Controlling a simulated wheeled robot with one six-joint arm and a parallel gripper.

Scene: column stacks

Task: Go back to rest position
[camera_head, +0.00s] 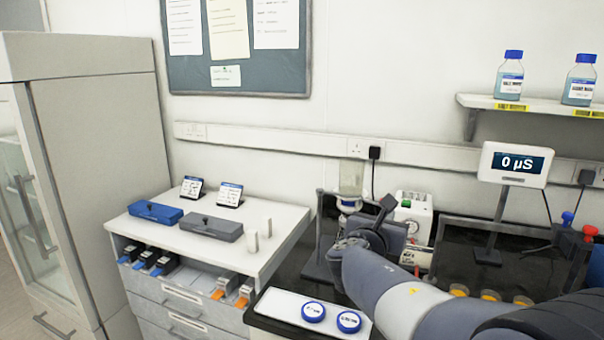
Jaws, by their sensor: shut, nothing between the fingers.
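My arm reaches in from the bottom right to the black bench. My gripper (387,203) is at its far end, small and dark, and looks shut and empty. It is in front of a white device with a green and red front (412,222). My wrist hides the lower part of the stand. I cannot tell how far apart the gripper and the column are.
A white tray (278,305) with two blue-lidded containers (313,311) lies at the bench's front edge. A meter reading 0 µS (515,164) stands at right. Orange-topped vials (490,295) are beside my arm. A white cabinet (272,216) with blue and grey boxes stands left.

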